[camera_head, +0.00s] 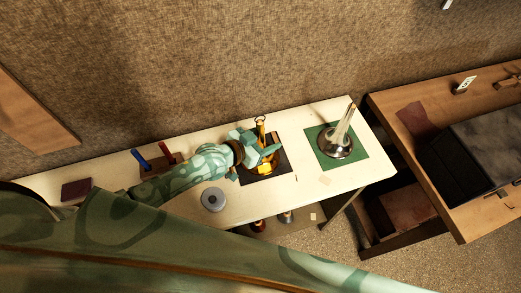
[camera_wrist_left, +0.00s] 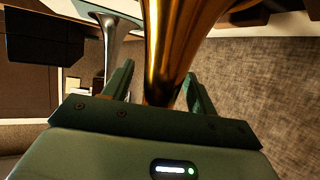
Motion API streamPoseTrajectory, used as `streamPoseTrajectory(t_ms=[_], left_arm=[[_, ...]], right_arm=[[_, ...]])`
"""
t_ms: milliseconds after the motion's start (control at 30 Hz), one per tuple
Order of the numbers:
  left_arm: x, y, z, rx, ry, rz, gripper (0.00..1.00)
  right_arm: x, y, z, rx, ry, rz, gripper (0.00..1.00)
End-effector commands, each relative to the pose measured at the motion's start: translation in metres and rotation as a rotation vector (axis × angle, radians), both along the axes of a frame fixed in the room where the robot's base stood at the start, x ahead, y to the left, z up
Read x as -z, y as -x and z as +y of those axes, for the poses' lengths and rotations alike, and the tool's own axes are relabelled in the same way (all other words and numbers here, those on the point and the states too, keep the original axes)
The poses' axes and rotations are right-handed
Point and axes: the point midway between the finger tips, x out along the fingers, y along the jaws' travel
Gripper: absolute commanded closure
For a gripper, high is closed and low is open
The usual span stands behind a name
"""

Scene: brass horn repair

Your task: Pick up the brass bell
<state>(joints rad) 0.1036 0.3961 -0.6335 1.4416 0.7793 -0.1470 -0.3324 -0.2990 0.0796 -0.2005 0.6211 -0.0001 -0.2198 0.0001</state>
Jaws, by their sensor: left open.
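The brass bell (camera_head: 266,168) stands on a dark mat (camera_head: 284,167) on the long pale bench. My left gripper (camera_head: 268,148) is at the bell, with its jaws open, and covers part of it in the head view. In the left wrist view, the golden stem of the bell (camera_wrist_left: 168,50) rises large between the two open green fingers of the gripper (camera_wrist_left: 160,88). I cannot tell whether either finger touches it. My right gripper is not in view.
A silver bell (camera_head: 337,143) stands on a green mat (camera_head: 353,157) to the right. A grey disc (camera_head: 213,199) lies on the bench (camera_head: 310,195) in front. Red and blue handled tools (camera_head: 165,153) sit left, under my arm's far side. A wooden desk (camera_head: 450,215) stands right.

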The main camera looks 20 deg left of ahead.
Motion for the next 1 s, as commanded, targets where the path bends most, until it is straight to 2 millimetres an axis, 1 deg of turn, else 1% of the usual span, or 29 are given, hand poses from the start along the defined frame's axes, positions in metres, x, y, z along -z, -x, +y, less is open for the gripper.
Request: streamPoseTrajectory(t_ms=[167,200,267,300,367,400,667,767,867,967,1000], left_arm=[[0.000,0.000,0.000,0.000,0.000,0.000,0.43],[0.000,0.000,0.000,0.000,0.000,0.000,0.48],[0.000,0.000,0.000,0.000,-0.001,0.001,0.65],[0.000,0.000,0.000,0.000,-0.001,0.001,0.76],[0.000,0.000,0.000,0.000,-0.001,0.001,0.93],[0.000,0.000,0.000,0.000,-0.001,0.001,0.97],[-0.001,0.000,0.000,0.000,0.000,0.000,0.98],[-0.007,0.000,0.000,0.001,0.000,0.000,0.98],[-0.018,0.000,-0.001,0.002,0.002,-0.001,0.98],[-0.038,0.001,0.000,0.000,0.001,-0.002,0.98],[-0.045,0.010,-0.001,0.001,0.003,0.002,0.98]], right_arm=[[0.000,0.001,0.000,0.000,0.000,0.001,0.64],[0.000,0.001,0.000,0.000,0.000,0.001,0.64],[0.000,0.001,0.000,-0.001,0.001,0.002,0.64],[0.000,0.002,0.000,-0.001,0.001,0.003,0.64],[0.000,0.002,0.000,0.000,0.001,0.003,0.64],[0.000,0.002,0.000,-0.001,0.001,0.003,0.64],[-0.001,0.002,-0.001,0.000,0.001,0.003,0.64],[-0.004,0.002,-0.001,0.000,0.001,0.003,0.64],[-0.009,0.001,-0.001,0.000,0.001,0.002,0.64],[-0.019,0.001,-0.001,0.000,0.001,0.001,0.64],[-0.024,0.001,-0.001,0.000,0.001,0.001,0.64]])
